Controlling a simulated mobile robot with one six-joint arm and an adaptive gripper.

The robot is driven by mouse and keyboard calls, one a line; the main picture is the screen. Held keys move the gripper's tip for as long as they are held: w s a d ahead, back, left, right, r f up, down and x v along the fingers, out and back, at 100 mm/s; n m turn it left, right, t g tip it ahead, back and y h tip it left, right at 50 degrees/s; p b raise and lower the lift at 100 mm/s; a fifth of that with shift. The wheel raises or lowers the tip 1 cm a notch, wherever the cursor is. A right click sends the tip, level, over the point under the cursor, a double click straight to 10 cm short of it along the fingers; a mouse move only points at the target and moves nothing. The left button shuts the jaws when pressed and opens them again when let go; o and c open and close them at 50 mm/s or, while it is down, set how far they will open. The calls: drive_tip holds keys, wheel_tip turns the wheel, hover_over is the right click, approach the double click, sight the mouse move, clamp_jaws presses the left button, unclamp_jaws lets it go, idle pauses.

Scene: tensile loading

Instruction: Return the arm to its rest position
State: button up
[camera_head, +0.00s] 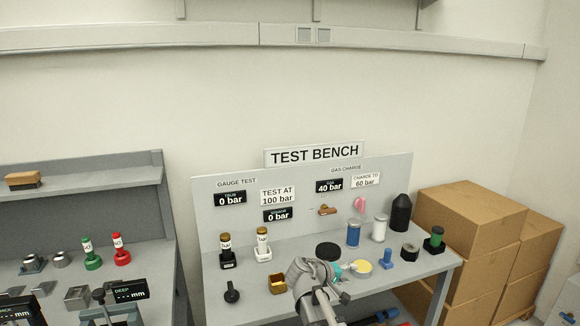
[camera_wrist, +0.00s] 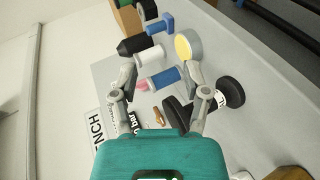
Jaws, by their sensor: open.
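My gripper (camera_wrist: 160,72) is open in the wrist view, its two grey fingers spread wide with nothing held between them. The teal gripper body fills the bottom of that view. In the head view my grey arm reaches over the front of the test bench (camera_head: 405,277); the teal part of my gripper (camera_head: 338,270) shows only in part, and its fingers are hard to make out there. Beyond the fingers in the wrist view are a blue cylinder (camera_wrist: 162,78), a white cylinder (camera_wrist: 150,55) and a yellow-topped round piece (camera_wrist: 183,48), all apart from the fingers as far as I can tell.
A black disc (camera_head: 328,251), a blue fitting (camera_head: 387,257) and a brass block (camera_head: 277,283) stand on the bench near my arm. The sign panel (camera_head: 300,200) rises behind. Cardboard boxes (camera_head: 470,220) stack at right; another bench (camera_head: 150,290) is left. Space above is clear.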

drive_tip(key=s+f+m+g+y, duration=0.2)
drive_tip(key=s+f+y, duration=0.3)
drive_tip(key=s, duration=0.4)
drive_tip(key=s+f+m+g+y, duration=0.2)
drive_tip(key=s+f+g+y, duration=0.2)
drive_tip(key=s, duration=0.5)
wheel_tip(320, 180, down, 2)
drive_tip(key=shift+s+a+f+m+g+y, duration=0.15)
drive_tip(key=shift+m+g+y, duration=0.15)
drive_tip(key=shift+y, duration=0.8)
